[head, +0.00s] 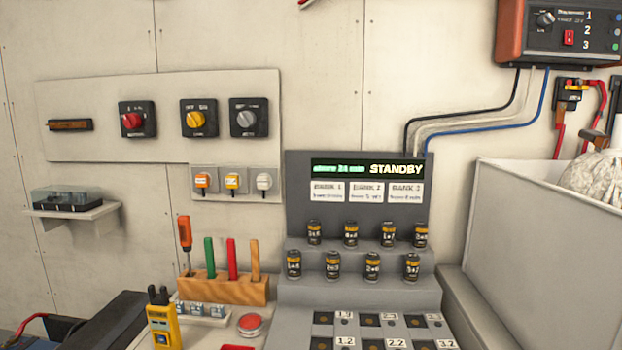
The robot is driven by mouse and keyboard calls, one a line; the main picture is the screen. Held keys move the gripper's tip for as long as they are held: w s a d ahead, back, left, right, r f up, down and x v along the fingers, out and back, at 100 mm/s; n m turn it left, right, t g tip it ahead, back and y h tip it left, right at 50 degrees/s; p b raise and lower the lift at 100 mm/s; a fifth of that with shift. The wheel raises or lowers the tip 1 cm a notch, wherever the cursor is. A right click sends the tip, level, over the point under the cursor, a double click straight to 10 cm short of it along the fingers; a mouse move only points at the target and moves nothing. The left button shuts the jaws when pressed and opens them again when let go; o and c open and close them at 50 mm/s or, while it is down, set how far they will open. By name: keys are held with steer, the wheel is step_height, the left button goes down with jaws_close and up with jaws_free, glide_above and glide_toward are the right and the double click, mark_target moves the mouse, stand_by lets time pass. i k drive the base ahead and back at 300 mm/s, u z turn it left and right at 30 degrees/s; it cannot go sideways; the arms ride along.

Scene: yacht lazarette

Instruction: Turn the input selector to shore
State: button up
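Three black rotary switches are mounted on a pale wall panel (80,110): one with a red knob (132,120), one with a yellow knob (195,120) and one with a grey knob (247,119). Their small labels are too blurred to read, so I cannot tell which is the input selector or where it points. A dark knob (545,18) also shows on the orange-and-black unit (510,35) at the upper right. The grey console's display (367,169) shows green text and "STANDBY". My gripper is not in view.
A stepped grey console (360,292) holds several dark cylinders. A wooden block (225,287) with upright tools, a yellow handheld device (163,325) and a red button (250,322) stand below. The wall before the switches is unobstructed.

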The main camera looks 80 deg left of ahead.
mark_target(246, 119)
steer(key=u, duration=2.85)
